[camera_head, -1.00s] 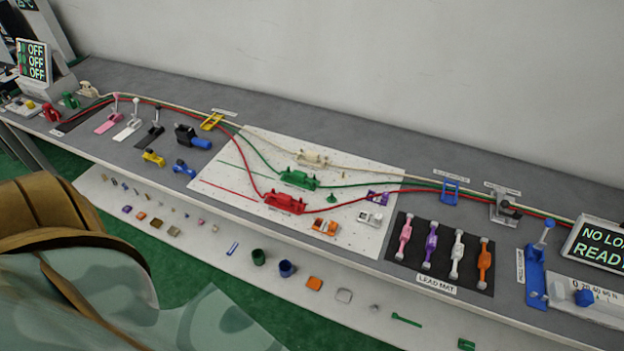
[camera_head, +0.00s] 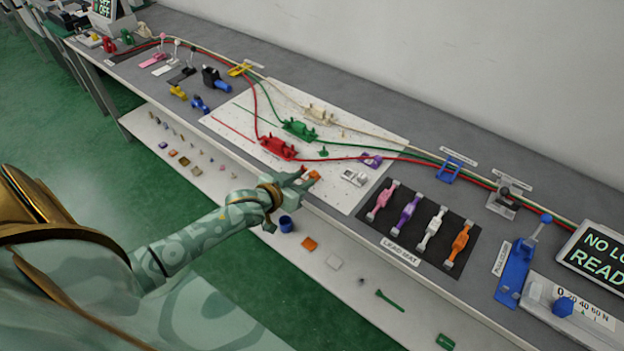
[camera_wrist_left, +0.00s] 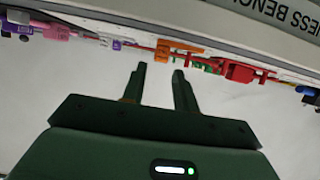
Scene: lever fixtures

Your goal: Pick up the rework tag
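No label names the rework tag, so I cannot tell for sure which thing it is. A small orange piece (camera_head: 313,175) lies at the front edge of the white board (camera_head: 345,197), partly hidden by my left gripper (camera_head: 304,181). In the left wrist view an orange piece (camera_wrist_left: 180,45) shows just beyond the fingertips. There my left gripper (camera_wrist_left: 160,72) is open, with a gap between its fingers and nothing held. My right gripper is not in view.
A red fixture (camera_head: 278,148) and a white piece (camera_head: 354,178) stand near my left gripper. Cables run across the board. A lower shelf carries a blue cup (camera_head: 286,223) and a green tool (camera_head: 390,301).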

